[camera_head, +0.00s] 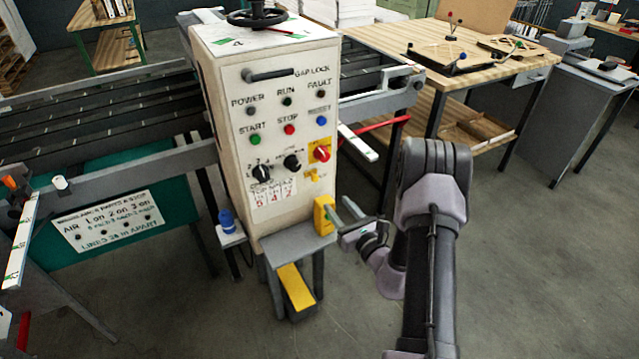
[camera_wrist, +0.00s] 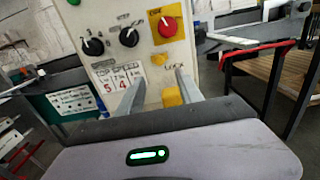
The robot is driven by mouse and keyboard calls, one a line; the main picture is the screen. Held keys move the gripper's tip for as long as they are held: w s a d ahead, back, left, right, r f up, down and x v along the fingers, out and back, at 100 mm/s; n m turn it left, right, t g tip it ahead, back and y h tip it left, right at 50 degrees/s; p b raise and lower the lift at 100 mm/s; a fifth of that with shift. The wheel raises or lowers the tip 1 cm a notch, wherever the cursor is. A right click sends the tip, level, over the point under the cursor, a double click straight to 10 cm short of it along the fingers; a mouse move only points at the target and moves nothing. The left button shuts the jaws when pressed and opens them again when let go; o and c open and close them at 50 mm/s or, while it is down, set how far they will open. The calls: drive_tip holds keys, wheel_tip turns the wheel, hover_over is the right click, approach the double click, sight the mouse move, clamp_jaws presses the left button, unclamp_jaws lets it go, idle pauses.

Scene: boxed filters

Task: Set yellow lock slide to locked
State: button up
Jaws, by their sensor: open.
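A yellow block, which I take as the lock slide (camera_head: 325,215), is low on the right edge of the cream control cabinet (camera_head: 270,110). In the wrist view the yellow block (camera_wrist: 172,97) shows between my finger lines, nearer the right finger, below lettering that reads like LOCK. My gripper (camera_head: 341,214) is open just right of the block in the head view. Its fingers (camera_wrist: 158,76) point at the cabinet face, with nothing clearly held. Whether a finger touches the block I cannot tell. The slide's position is unclear.
A red knob on a yellow plate (camera_head: 321,152) and a small yellow fitting (camera_head: 313,175) sit above the block. Black knobs (camera_head: 292,162) are to the left. A yellow-topped pedal (camera_head: 296,287) stands below. Open floor (camera_head: 540,240) lies to the right.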

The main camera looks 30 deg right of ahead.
sight(316, 180)
drive_tip(key=w, duration=0.4)
drive_tip(key=w+b, duration=0.1)
drive_tip(key=w, duration=0.6)
drive_tip(key=shift+w+a, duration=0.25)
drive_tip(key=shift+w, duration=0.1)
clamp_jaws()
idle(0.6)
